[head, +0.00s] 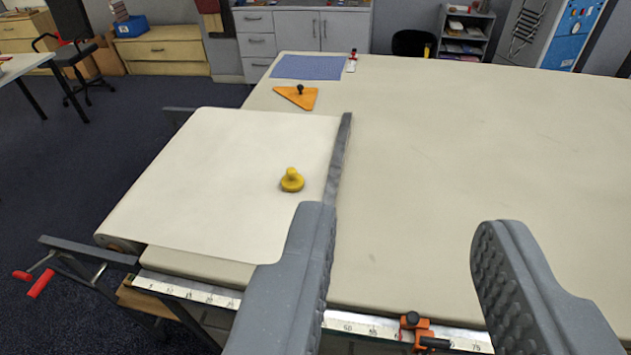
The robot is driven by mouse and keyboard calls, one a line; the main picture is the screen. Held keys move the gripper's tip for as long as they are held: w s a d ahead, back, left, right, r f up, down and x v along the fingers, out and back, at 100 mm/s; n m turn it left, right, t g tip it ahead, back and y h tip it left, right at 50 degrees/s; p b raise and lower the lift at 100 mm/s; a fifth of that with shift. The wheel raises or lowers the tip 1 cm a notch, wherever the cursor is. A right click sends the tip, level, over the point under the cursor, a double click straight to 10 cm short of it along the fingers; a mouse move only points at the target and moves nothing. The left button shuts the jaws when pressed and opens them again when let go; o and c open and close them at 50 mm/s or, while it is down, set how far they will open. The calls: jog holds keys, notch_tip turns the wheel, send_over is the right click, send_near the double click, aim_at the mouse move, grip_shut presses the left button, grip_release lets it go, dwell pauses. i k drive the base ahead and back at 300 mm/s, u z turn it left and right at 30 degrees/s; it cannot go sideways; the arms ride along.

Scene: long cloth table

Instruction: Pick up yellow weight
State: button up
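The yellow weight (291,181) is a small round piece with a knob on top. It stands upright on the pale sheet (200,160) at the left part of the table, near a grey bar (340,155). My gripper (405,225) is open, with its two grey fingers wide apart and nothing between them. The weight appears beyond and just left of the left fingertip, apart from it. The right finger is far to the right over the bare cloth.
The cloth table (480,150) is mostly clear. An orange triangle (297,96) with a dark knob and a blue mat (308,67) lie at the far left. A ruler edge (190,292), an orange clamp (416,328) and a red-handled crank (38,280) are at the near side.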

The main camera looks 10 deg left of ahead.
aim_at(293, 183)
jog(key=z, duration=0.1)
jog(key=i, duration=1)
jog(key=u, duration=0.1)
